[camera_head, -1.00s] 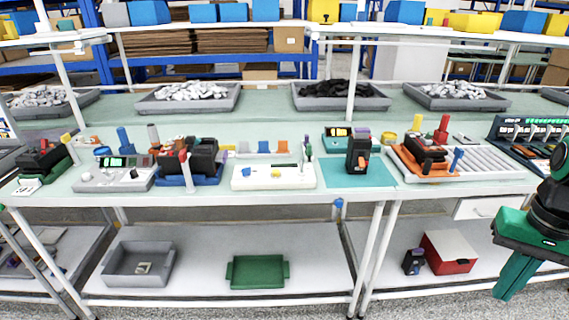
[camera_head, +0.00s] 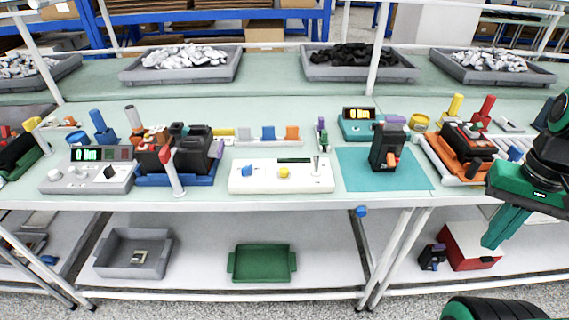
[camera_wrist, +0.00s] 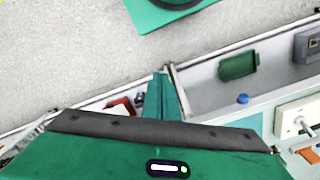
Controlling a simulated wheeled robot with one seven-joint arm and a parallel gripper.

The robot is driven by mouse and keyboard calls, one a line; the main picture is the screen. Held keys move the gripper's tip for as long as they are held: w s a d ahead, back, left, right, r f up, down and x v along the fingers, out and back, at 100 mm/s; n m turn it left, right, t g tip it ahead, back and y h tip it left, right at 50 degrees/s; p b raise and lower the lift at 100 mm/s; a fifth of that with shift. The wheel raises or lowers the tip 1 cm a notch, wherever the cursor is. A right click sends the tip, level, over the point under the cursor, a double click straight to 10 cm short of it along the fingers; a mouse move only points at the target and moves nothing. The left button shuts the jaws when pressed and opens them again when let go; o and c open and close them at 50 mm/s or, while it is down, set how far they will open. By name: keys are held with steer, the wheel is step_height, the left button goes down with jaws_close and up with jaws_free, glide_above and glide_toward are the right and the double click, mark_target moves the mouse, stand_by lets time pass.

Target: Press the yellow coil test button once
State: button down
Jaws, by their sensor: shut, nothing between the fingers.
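A yellow button (camera_head: 283,173) sits on the front of a white panel box (camera_head: 310,178) on the bench, in the head view. A blue button (camera_head: 246,169) is to its left and a small upright lever (camera_head: 316,166) to its right. My gripper (camera_head: 491,242) hangs at the right, in front of the bench edge, fingers pointing down and closed together with nothing between them. It is well to the right of the panel. The fingers also show in the wrist view (camera_wrist: 160,95). Part of the white panel shows at its right edge (camera_wrist: 296,115); the yellow button cannot be made out there.
Left of the panel stand a grey meter box (camera_head: 90,178) and a blue-based breaker unit (camera_head: 190,180). To its right are a teal mat (camera_head: 410,180) with a dark breaker (camera_head: 387,146) and an orange-trayed unit (camera_head: 450,170). A green tray (camera_head: 262,263) lies on the lower shelf.

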steer(key=shift+a, duration=0.1)
steer(key=w+a+r+n+t+h, duration=0.1)
steer(key=w+a+r+n+h, duration=0.15)
steer(key=w, duration=0.55)
steer(key=w+a+r+n+t+h, duration=0.1)
steer(key=w+a+n, duration=0.15)
steer(key=w, duration=0.55)
step_height(320, 180, up, 4)
steer(key=n+t, duration=0.6)
steer(key=t, duration=0.1)
glide_above(283, 173)
steer(key=shift+a, duration=0.1)
steer(key=shift+f, duration=0.1)
steer(key=shift+f, duration=4.3)
